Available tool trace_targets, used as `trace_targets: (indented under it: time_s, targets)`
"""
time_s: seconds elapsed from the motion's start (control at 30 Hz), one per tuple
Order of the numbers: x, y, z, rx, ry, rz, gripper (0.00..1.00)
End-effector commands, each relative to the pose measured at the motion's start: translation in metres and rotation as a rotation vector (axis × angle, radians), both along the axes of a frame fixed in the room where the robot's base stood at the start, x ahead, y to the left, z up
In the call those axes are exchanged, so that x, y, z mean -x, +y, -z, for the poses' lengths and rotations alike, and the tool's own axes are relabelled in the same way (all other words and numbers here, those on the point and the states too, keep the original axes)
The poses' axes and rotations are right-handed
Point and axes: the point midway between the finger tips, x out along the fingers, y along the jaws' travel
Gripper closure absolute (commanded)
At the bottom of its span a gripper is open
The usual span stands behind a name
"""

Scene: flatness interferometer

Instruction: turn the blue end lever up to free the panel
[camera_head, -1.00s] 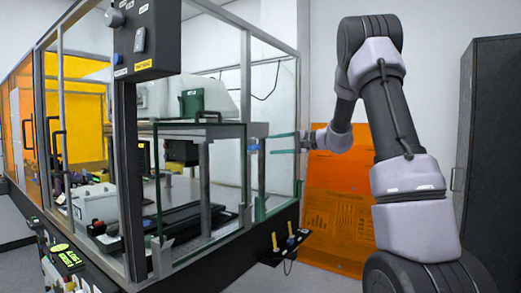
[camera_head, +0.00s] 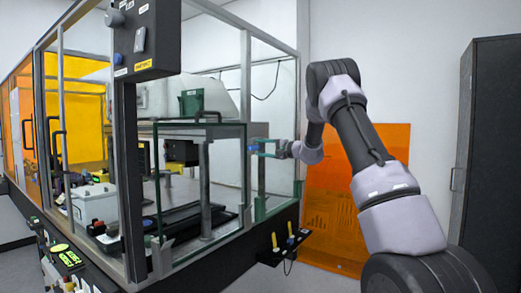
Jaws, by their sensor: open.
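The small blue end lever (camera_head: 253,148) shows at the right end of the glass enclosure, beside an upright post. It is too small for me to tell its angle. My gripper (camera_head: 262,148) is open, with its two teal fingers pointing left at the lever. The fingertips are right at the lever in the picture; I cannot tell whether they touch it or straddle it. A clear panel with dark green edges (camera_head: 202,124) stands upright at the front of the enclosure, left of my gripper.
A black shelf (camera_head: 283,248) with yellow-handled tools juts out low below my gripper. An orange sheet (camera_head: 340,215) stands against the back wall behind my arm. A dark cabinet (camera_head: 492,150) stands at the right. A black control box (camera_head: 146,38) hangs at the upper left.

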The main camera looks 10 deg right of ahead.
Motion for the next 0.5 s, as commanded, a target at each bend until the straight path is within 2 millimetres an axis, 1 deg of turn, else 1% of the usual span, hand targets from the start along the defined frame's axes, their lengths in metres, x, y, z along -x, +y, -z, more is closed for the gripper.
trace_targets:
  time_s: [0.1,0.33,0.37,0.4,0.47,0.5]
  targets:
    - [-0.0036,0.0042,-0.0002,0.001,-0.001,-0.001,0.43]
    - [-0.004,0.0043,-0.0001,0.001,-0.001,0.0,0.43]
    - [-0.004,0.0042,-0.0001,0.001,-0.001,0.0,0.46]
    - [-0.004,0.0042,-0.0001,0.001,-0.001,0.0,0.62]
    - [-0.0039,0.0042,-0.0001,0.001,-0.001,0.0,0.85]
    - [-0.0039,0.0042,-0.0001,0.001,-0.001,0.0,1.0]
